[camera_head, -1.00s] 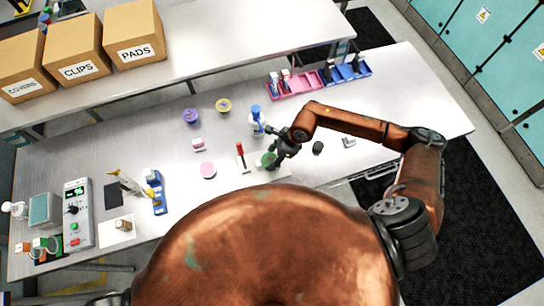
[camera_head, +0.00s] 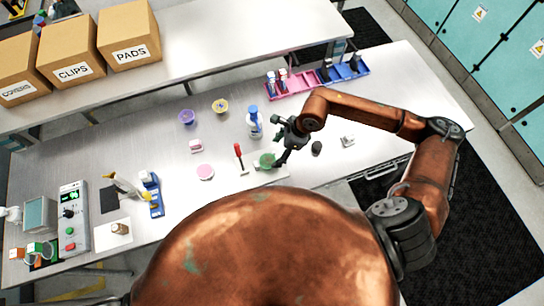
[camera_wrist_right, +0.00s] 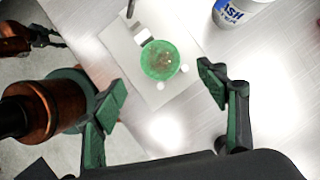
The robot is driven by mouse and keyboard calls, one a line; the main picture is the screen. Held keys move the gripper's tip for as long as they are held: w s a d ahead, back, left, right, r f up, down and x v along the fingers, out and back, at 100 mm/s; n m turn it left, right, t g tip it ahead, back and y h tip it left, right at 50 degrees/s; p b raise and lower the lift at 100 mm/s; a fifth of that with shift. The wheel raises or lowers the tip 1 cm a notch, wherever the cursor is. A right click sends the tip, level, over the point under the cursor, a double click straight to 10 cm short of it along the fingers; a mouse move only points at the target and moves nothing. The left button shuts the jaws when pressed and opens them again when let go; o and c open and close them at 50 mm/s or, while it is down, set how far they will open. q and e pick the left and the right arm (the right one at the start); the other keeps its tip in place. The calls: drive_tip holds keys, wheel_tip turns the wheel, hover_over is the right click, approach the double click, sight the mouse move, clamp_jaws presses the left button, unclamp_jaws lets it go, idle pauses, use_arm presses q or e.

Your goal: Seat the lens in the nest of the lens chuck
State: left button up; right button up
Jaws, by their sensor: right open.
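A green, see-through round disc, which looks like the lens (camera_head: 267,160), lies flat on a pale plate, seemingly the lens chuck (camera_head: 246,170), with a red upright handle (camera_head: 238,150). In the right wrist view the green lens (camera_wrist_right: 160,60) sits over the middle of the plate (camera_wrist_right: 122,45); I cannot tell whether it is fully down in the nest. My right gripper (camera_head: 281,161) is just right of the lens. In its wrist view the fingers (camera_wrist_right: 158,92) are wide apart and empty, with the lens beyond them. A dark gripper-like part, apparently my left gripper (camera_wrist_right: 45,38), shows there unclearly.
A blue-capped wash bottle (camera_head: 254,122) stands close behind the plate. Pink (camera_head: 290,85) and blue (camera_head: 345,68) bins stand at the back. The table's front edge is near.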

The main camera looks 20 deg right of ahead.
drive_tip(key=b+v, duration=0.1)
drive_tip(key=v, duration=0.4)
drive_tip(key=shift+r, duration=0.1)
idle(0.3)
